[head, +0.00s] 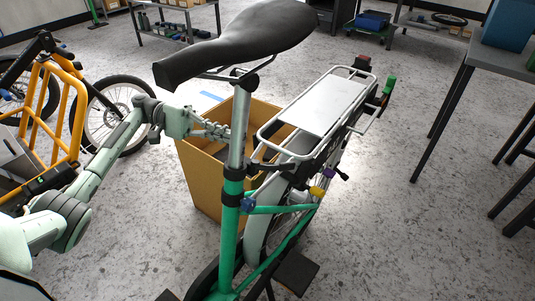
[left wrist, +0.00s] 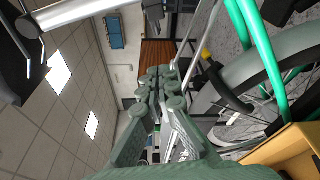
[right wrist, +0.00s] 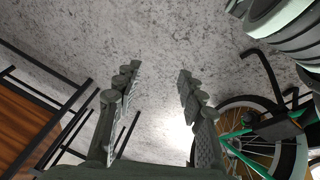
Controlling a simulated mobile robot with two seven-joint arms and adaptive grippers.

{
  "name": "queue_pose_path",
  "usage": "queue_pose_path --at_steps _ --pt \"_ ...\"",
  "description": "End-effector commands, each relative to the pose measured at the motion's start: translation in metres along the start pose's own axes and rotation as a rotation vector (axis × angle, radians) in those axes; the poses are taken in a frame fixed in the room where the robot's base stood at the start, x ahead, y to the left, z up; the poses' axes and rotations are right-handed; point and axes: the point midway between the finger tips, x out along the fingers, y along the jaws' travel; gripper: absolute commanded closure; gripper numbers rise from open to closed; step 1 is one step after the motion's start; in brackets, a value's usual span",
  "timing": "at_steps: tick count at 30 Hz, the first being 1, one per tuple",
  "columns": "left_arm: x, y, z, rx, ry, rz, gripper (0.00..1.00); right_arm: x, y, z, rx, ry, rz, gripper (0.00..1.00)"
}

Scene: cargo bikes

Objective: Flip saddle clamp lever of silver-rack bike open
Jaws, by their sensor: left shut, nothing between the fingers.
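The silver-rack bike has a green frame (head: 229,240), a silver rear rack (head: 318,105) and a black saddle (head: 245,38) on a silver seat post (head: 238,130). Black collars (head: 231,200) ring the top of the green seat tube. A small blue part (head: 248,204) sits beside the lower collar; I cannot tell for sure whether it is the clamp lever. My left gripper (head: 226,132) is shut and empty at the left of the seat post, above the collars. Its closed fingers show in the left wrist view (left wrist: 160,85). My right gripper (right wrist: 160,75) is open and empty.
A cardboard-coloured box (head: 200,180) stands behind the seat tube. Purple (head: 327,173) and yellow (head: 317,191) parts sit below the rack. An orange-framed bike (head: 75,110) stands at the left. A table (head: 500,60) is at the right, with clear floor before it.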

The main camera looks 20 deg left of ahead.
Motion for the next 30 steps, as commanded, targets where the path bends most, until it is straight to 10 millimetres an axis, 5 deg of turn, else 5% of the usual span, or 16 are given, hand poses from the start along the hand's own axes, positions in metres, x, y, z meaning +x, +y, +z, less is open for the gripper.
queue_pose_path --at_steps 11,25,30 --pt "0.011 0.001 0.000 0.000 -0.001 -0.001 1.00 0.003 0.000 -0.001 -0.001 -0.002 -0.002 0.60" --pt "0.104 0.002 0.001 0.001 -0.002 0.001 1.00 0.039 -0.008 -0.004 -0.004 -0.015 -0.024 0.60" --pt "0.120 0.001 0.020 -0.003 0.000 -0.001 1.00 0.056 -0.012 -0.002 -0.005 -0.023 -0.034 0.60"
